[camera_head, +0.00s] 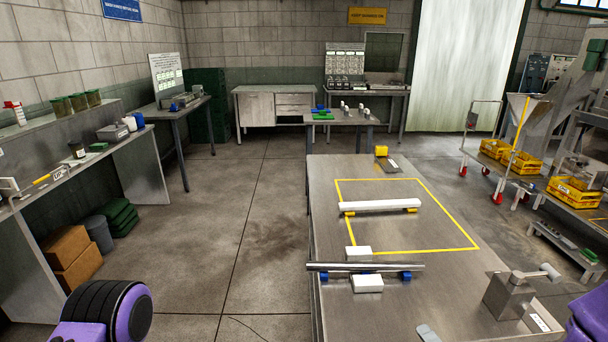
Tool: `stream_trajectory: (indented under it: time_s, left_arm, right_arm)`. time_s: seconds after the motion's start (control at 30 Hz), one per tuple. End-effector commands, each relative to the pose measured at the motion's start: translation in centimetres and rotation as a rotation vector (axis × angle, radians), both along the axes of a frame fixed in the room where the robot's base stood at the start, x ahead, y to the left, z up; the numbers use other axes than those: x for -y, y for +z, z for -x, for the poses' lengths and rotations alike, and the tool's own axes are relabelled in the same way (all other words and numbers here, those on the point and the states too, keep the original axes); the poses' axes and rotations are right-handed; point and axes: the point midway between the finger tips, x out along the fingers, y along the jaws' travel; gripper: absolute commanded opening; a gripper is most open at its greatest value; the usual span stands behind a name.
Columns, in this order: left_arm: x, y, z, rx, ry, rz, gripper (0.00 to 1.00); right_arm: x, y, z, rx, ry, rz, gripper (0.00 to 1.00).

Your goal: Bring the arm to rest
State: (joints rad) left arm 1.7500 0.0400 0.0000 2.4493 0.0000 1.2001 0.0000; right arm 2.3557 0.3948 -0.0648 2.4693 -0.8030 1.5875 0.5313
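Neither of my grippers shows in the head view. A purple and black part of my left arm (105,312) shows at the bottom left, over the floor. A purple part of my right arm (588,318) shows at the bottom right corner, beside the table. I cannot see whether either gripper holds anything.
The steel table (450,290) carries a metal rod (340,267) on blue supports, white blocks (367,284), a white bar (380,205) within a yellow outline, and a metal fixture (508,296). Yellow crates (573,192) stand right. The floor (235,220) left of the table is clear.

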Motion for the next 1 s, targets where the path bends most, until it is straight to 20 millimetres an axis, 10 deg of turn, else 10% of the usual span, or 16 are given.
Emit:
stream_trajectory:
  time_s: [0.33, 0.6, 0.73, 1.0]
  left_arm:
    - [0.0, 0.0, 0.0, -0.001, 0.000, 0.001, 0.89]
    - [0.0, 0.0, 0.0, -0.001, 0.000, 0.001, 0.89]
    - [0.0, 0.0, 0.0, -0.001, 0.000, 0.001, 0.89]
    - [0.0, 0.0, 0.0, -0.001, 0.000, 0.001, 0.89]
  right_arm:
    - [2.7, -9.8, 6.0, -0.404, 0.046, 0.481, 0.63]
    - [4.4, -19.0, 19.5, -0.891, 0.201, 0.765, 0.63]
    - [4.0, -20.7, 23.6, -0.978, 0.265, 0.788, 0.63]
    - [3.9, -21.0, 24.3, -0.993, 0.272, 0.786, 0.63]
